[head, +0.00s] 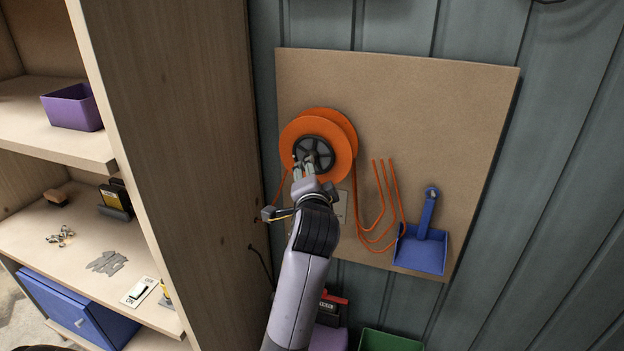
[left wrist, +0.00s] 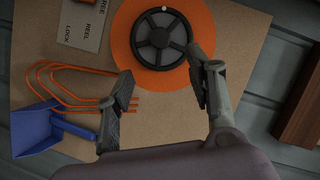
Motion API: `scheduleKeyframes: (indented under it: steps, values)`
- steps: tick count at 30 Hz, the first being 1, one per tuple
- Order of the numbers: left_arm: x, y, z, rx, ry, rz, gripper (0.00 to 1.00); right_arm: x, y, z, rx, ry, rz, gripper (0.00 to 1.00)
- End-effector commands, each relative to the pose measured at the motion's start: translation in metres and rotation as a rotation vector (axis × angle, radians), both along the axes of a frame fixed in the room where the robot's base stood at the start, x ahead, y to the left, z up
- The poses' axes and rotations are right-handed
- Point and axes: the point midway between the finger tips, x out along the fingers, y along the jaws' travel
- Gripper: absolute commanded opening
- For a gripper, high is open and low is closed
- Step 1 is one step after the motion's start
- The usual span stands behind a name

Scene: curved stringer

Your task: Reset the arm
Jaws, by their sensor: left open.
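My left arm reaches up from the bottom of the head view. Its gripper (head: 304,168) is in front of the lower part of an orange reel (head: 336,124) with a dark spoked hub, mounted on a brown board. In the left wrist view the gripper (left wrist: 163,88) has its two fingers wide apart, with nothing between them. The orange reel (left wrist: 124,50) is beyond them, its dark hub (left wrist: 162,38) near the right finger. I cannot tell whether the finger touches the reel. My right gripper is not in view.
An orange cord (head: 380,205) hangs in loops right of the reel, beside a blue dustpan (head: 420,250). A label plate (left wrist: 84,28) shows near the reel. A wooden shelf unit (head: 185,130) stands left. A green bin (head: 388,341) is below the board.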

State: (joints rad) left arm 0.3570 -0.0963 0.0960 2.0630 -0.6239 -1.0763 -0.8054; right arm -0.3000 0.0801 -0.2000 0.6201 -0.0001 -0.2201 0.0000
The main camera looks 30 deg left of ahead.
Motion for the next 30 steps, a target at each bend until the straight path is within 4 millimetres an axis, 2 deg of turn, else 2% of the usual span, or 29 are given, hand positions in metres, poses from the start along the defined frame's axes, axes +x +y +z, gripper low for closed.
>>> scheduleKeyframes:
  steps: [13,15,17,20,23,24,26,27,29,30]
  values:
    - [0.001,0.000,-0.001,0.000,0.002,-0.001,0.49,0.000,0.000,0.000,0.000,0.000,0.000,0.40]
    - [0.003,-0.002,-0.009,-0.004,0.010,-0.008,0.49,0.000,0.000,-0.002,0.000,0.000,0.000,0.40]
    - [0.008,-0.007,-0.026,-0.011,0.027,-0.024,0.49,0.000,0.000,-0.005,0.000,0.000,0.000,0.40]
    - [0.021,-0.020,-0.076,-0.038,0.074,-0.067,0.49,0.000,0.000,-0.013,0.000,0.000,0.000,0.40]
    - [0.031,-0.039,-0.147,-0.089,0.142,-0.122,0.49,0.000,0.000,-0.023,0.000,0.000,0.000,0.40]
    - [0.033,-0.046,-0.178,-0.113,0.169,-0.144,0.49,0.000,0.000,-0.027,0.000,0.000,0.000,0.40]
    - [0.033,-0.057,-0.223,-0.149,0.210,-0.170,0.49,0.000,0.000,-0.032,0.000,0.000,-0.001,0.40]
    - [0.030,-0.065,-0.253,-0.177,0.237,-0.186,0.49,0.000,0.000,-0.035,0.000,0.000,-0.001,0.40]
    - [0.024,-0.075,-0.298,-0.219,0.279,-0.206,0.49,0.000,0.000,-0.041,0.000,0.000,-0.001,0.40]
    - [0.018,-0.081,-0.327,-0.247,0.306,-0.216,0.49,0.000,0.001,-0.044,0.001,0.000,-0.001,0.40]
